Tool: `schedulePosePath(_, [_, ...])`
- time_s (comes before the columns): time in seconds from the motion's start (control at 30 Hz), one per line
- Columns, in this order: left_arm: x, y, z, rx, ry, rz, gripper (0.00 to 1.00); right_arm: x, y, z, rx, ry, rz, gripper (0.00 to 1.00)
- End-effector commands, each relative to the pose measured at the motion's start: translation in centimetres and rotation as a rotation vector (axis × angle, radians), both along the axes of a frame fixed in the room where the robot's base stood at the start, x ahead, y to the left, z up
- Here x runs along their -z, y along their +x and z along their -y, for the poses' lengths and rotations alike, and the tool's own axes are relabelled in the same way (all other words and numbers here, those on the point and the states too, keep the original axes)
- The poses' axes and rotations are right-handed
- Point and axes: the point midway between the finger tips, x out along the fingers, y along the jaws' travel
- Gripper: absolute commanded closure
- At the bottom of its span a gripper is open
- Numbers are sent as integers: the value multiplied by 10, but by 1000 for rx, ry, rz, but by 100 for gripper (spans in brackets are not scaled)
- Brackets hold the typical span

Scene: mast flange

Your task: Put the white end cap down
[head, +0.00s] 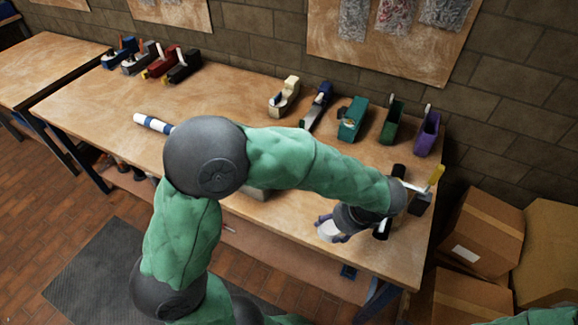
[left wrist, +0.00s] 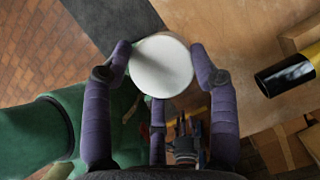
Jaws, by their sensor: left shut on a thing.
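The white end cap (left wrist: 161,66) shows as a round white disc in the left wrist view. The purple fingers of my left gripper (left wrist: 160,68) are shut on its sides. In the head view the cap (head: 330,231) is a small white shape near the table's front right edge, beside my left gripper (head: 325,221). My dark wrist and green arm hide part of it. I cannot tell whether the cap touches the tabletop. My right gripper cannot be made out.
The wooden table (head: 90,75) holds several tape dispensers along its back and a blue-and-white tube (head: 153,123). A black-and-yellow cylinder (left wrist: 286,74) lies right of the cap. Cardboard boxes (head: 480,232) stand right of the table. A dark mat (head: 105,265) lies on the floor.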

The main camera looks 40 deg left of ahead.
Motion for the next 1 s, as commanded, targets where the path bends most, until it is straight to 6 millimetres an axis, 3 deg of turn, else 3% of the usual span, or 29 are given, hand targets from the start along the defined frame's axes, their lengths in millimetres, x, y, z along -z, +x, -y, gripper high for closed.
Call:
schedulePosePath(0.47, [43, 59, -66, -8, -2, 0, 72, 31, 0, 0, 0, 0, 0, 60])
schedulePosePath(0.6, [68, 72, -81, -5, -2, -1, 72, 42, 0, 0, 0, 0, 0, 60])
schedulePosePath(0.73, [83, 82, -91, -4, -2, -1, 72, 48, 0, 0, 0, 0, 0, 60])
schedulePosePath(1.0, [96, 90, -99, -2, -2, 0, 72, 53, 0, 0, 0, 0, 0, 60])
